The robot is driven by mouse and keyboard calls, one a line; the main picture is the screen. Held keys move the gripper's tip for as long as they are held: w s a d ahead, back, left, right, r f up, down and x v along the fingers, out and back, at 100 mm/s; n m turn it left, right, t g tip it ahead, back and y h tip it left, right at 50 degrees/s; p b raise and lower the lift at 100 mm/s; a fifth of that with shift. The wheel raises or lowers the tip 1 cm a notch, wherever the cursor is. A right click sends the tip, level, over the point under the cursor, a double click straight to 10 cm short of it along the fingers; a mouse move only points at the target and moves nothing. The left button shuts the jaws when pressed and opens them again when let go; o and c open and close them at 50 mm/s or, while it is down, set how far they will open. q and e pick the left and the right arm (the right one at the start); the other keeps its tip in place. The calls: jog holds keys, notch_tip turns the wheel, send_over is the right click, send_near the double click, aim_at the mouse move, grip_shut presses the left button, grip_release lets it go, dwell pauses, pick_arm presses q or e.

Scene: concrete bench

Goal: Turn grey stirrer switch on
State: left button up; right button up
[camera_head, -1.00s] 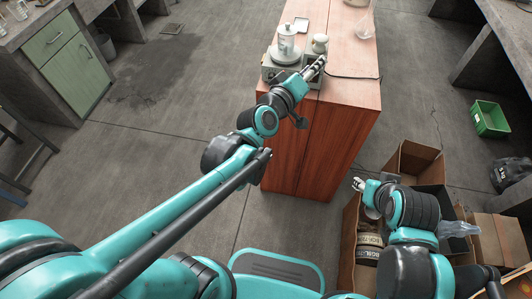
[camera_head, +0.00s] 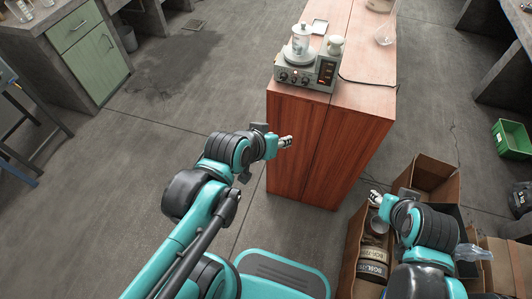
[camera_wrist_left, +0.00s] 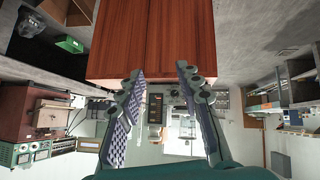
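The grey stirrer (camera_head: 290,76) stands on the near end of the wooden bench top, with dark knobs along its front and an orange-lit dark panel (camera_head: 326,72) at its right. Whether its switch is on cannot be told. A clear vessel (camera_head: 301,40) stands on its round plate. My left gripper (camera_head: 287,142) is in front of the cabinet, below the stirrer and apart from it. In the left wrist view my left gripper (camera_wrist_left: 160,75) has its fingers apart with nothing held between them. My right gripper (camera_head: 375,198) is low at the right, above the cardboard boxes; its opening is too small to judge.
The wooden cabinet (camera_head: 290,150) has a flat front below the stirrer. A white jar (camera_head: 335,45) and a glass flask (camera_head: 386,33) stand on its top, and a dark cable (camera_head: 370,83) runs across it. Open cardboard boxes (camera_head: 435,175) stand at the lower right.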

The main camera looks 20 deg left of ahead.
pick_arm(q)
jog(key=shift+g+y, duration=0.7)
jog(key=s+a+f, duration=0.1)
jog(key=s+f, duration=0.1)
jog(key=s+a+f, duration=0.1)
jog(key=s, duration=0.1)
jog(key=shift+a, duration=0.35)
pick_arm(e)
jog(key=shift+w+d+f, duration=0.15)
jog(key=shift+d+f, duration=0.15)
jog(key=shift+d, duration=0.1)
pick_arm(q)
jog(key=shift+s+a+f+m+y, duration=0.3)
jog(key=shift+s+a+f, duration=0.15)
jog(key=shift+s+a, duration=0.35)
jog(key=shift+o, duration=0.3)
jog(key=shift+d, duration=0.1)
